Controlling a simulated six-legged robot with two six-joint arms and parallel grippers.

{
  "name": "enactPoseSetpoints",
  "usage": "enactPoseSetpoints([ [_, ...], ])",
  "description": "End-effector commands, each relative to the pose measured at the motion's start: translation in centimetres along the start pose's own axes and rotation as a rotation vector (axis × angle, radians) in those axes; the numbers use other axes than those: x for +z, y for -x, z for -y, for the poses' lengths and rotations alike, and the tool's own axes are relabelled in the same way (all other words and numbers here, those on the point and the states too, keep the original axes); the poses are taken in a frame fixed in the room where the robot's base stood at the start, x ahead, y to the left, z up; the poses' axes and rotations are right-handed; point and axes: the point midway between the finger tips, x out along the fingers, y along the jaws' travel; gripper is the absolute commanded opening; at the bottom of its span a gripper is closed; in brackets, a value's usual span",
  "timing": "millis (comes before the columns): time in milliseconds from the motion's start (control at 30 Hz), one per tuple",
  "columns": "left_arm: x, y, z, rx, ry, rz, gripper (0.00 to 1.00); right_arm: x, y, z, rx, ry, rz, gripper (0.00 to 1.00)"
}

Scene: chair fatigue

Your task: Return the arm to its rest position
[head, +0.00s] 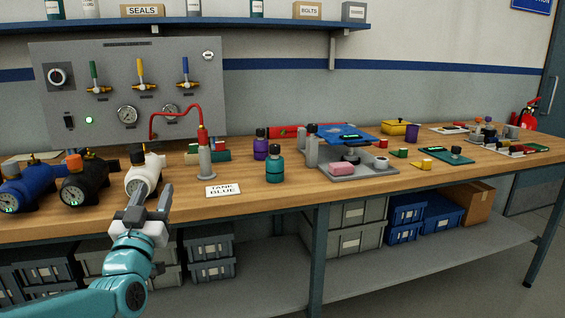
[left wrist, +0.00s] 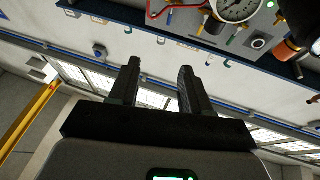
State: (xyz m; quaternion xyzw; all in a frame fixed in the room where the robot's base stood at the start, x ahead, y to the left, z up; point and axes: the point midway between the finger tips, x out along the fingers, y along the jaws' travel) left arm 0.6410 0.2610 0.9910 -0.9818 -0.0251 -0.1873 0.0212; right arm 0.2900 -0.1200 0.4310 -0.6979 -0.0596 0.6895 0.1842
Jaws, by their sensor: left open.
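My left gripper (head: 149,196) is in front of the workbench (head: 280,196), at its front edge near the white cylinder. In the left wrist view its two dark fingers (left wrist: 158,90) are apart with nothing between them. That view looks toward the wall, and the gauge panel (left wrist: 245,20) shows at its top right. My teal left arm comes in from the bottom left of the head view. My right gripper is in neither view.
Blue (head: 33,188), black (head: 82,178) and white (head: 143,171) cylinders lie at the bench's left. A "TANK BLUE" card (head: 224,190) lies near the front edge. A teal bottle (head: 275,165) and pink block (head: 349,169) stand further right.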

Motion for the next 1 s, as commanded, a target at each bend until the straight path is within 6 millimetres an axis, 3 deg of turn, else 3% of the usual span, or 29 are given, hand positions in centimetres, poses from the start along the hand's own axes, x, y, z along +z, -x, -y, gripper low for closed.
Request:
enactPoseSetpoints([
  [33,2.5,0.4,-0.4,0.008,0.002,0.051,0.48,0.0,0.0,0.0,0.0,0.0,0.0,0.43],
  [100,5.7,1.2,-0.9,0.02,0.009,0.118,0.48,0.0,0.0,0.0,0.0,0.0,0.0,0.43],
  [267,12.9,3.5,-2.3,0.048,0.028,0.278,0.48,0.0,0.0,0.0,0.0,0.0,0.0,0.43],
  [467,21.3,7.9,-4.0,0.081,0.061,0.484,0.48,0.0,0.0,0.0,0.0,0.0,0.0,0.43],
  [700,29.9,15.1,-6.1,0.116,0.116,0.746,0.48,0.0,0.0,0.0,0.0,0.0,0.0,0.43],
  [1000,37.8,26.7,-8.9,0.154,0.202,1.093,0.48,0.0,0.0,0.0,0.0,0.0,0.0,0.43],
])
